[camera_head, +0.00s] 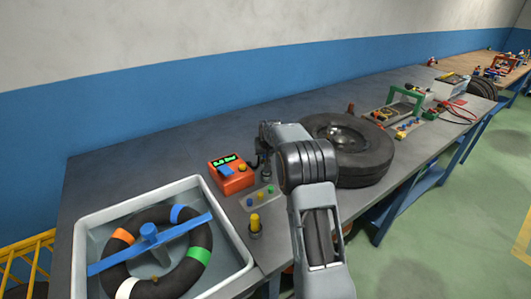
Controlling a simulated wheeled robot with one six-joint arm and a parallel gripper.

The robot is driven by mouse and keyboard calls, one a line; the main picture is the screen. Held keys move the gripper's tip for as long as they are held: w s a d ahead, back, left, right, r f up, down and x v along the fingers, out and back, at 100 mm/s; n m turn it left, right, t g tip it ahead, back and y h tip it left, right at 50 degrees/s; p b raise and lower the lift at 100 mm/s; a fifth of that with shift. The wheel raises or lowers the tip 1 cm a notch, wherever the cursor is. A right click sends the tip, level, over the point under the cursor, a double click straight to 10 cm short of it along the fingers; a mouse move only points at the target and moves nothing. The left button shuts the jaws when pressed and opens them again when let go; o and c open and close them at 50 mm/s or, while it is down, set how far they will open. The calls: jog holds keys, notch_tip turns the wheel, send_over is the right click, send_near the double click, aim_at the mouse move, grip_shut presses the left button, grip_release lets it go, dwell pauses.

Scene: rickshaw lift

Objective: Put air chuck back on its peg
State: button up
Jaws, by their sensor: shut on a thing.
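My gripper (266,172) points down just right of the orange inflator box (232,175) on the bench. It is small and partly hidden by my own arm. It is shut on a dark thing, which appears to be the air chuck; its outline is hard to make out. A short black hose (254,161) shows between the box and my gripper. I cannot clearly pick out the peg.
A black tyre (347,150) lies right of my arm. In front of the box are a strip of coloured caps (262,196) and a yellow-topped cup (255,226). A pale water tub (86,234) holds an inner tube (168,214). Bare bench (150,160) lies behind.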

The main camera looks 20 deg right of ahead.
jog(key=o, duration=1)
jog(key=shift+c, duration=0.2)
jog(key=shift+o, duration=0.5)
jog(key=shift+o, duration=0.8)
jog(key=shift+r+p, duration=2.4)
jog(key=shift+r, duration=1.1)
